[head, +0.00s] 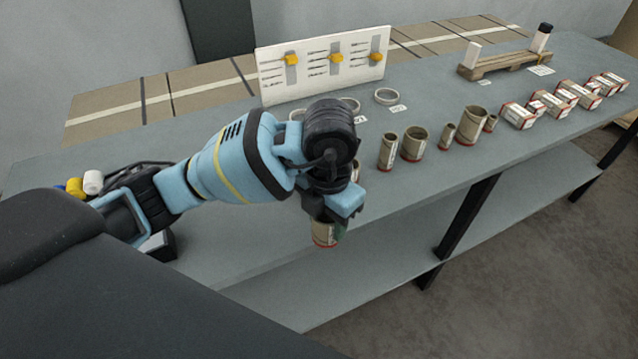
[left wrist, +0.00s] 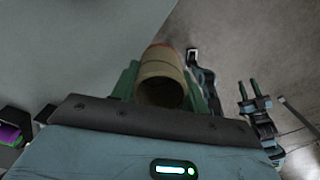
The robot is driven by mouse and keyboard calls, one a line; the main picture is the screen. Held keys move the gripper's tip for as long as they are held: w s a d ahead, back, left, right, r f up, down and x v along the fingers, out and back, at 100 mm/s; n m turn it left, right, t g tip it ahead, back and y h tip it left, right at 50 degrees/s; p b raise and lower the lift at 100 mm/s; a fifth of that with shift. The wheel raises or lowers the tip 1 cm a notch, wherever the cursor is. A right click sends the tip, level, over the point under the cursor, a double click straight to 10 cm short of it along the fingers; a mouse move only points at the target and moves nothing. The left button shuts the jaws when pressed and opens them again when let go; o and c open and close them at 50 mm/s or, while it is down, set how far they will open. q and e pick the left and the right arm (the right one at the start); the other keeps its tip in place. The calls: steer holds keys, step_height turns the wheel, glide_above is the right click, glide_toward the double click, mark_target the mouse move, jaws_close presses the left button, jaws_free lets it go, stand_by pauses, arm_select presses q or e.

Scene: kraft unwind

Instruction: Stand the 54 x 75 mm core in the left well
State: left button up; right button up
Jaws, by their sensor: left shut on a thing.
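My left gripper (head: 335,212) is shut on a brown cardboard core (head: 325,234) with a red lower rim, held beyond the table's front edge. In the left wrist view the core (left wrist: 160,82) shows its open hollow end between the green fingers. Three pale rings with labels lie on the table, apparently the wells: a left one (head: 297,114) partly behind my arm, a middle one (head: 350,104), and a right one (head: 386,96). The left and middle rings are partly hidden. My right gripper (left wrist: 249,90) shows in the left wrist view, its green fingers apart and empty.
Several brown cores, including a wide one (head: 414,144) and a tall one (head: 471,125), stand right of my gripper. Red-and-white boxes (head: 518,115) lie farther right. A white board (head: 322,68) with yellow sliders stands behind the rings. A wooden stand (head: 496,64) is at the back right.

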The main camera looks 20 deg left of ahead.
arm_select(q)
steer(key=m, duration=0.2)
steer(key=a+m, duration=0.1)
steer(key=m, duration=0.1)
steer(key=shift+s+r, duration=0.1)
steer(key=shift+s, duration=0.1)
steer(key=s+a+m, duration=0.2)
steer(key=m, duration=1.2)
steer(key=s+a+m, duration=0.2)
steer(key=a+m, duration=0.1)
steer(key=m, duration=1.1)
steer(key=shift+a+r, duration=0.2)
steer(key=shift+r, duration=0.2)
steer(key=shift+a, duration=0.1)
